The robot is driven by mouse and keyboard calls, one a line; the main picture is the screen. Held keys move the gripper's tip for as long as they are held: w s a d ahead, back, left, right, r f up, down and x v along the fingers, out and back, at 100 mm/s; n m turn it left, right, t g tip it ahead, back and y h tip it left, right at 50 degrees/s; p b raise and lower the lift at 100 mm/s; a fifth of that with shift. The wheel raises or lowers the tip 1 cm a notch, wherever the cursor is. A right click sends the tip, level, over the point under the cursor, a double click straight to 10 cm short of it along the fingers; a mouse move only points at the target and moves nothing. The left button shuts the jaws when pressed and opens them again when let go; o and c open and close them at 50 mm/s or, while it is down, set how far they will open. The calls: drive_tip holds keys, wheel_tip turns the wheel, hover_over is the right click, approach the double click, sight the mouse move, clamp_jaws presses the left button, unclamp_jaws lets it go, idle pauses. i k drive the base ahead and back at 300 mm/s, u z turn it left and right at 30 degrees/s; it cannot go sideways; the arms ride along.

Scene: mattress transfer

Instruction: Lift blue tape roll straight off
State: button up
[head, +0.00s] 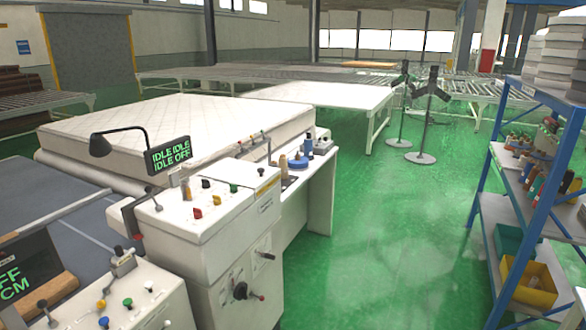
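A flat blue round thing, which looks like the blue tape roll (297,163), lies on the white worktop (320,165) behind the white control cabinet. A small blue upright thing (309,147) stands just behind it. A tan upright thing (283,165) stands at its left. The blue roll is small in the picture, and I cannot tell what it rests on or around. My gripper is not in view.
The control cabinet (215,215) with knobs stands in front of the worktop. A mattress (180,128) lies behind at left. A blue-framed shelf (478,185) holds several spools at right. Two floor stands (420,157) stand farther back. The green floor between is clear.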

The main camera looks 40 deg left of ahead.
sight(297, 162)
drive_tip(key=u, duration=0.65)
drive_tip(key=i, duration=6.25)
drive_tip(key=u, duration=1.3)
